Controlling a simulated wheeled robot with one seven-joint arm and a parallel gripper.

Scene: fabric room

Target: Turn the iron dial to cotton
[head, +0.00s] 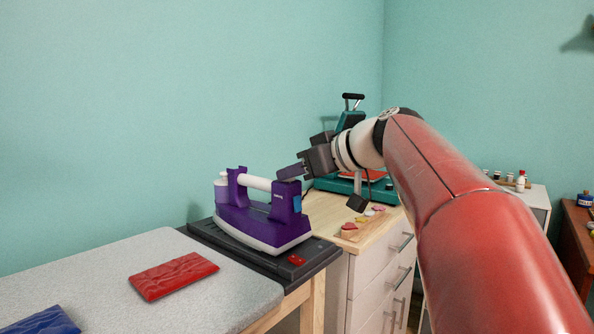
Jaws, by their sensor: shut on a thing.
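The purple iron (238,222) with a pale handle bar stands on the dark rest at the end of the ironing board. A small blue part (297,203) shows on its right end. My gripper (281,176) reaches in from the right, and its fingers are shut at the top of the iron's right post, where they hold the iron dial. The fingers hide the dial, so its marks and its setting cannot be read.
The grey ironing board (200,300) carries a folded red cloth (173,275) and a blue cloth (45,322). Right of the iron, a wooden drawer cabinet (335,222) holds small coloured pieces (362,219). A teal press (325,184) stands behind my gripper.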

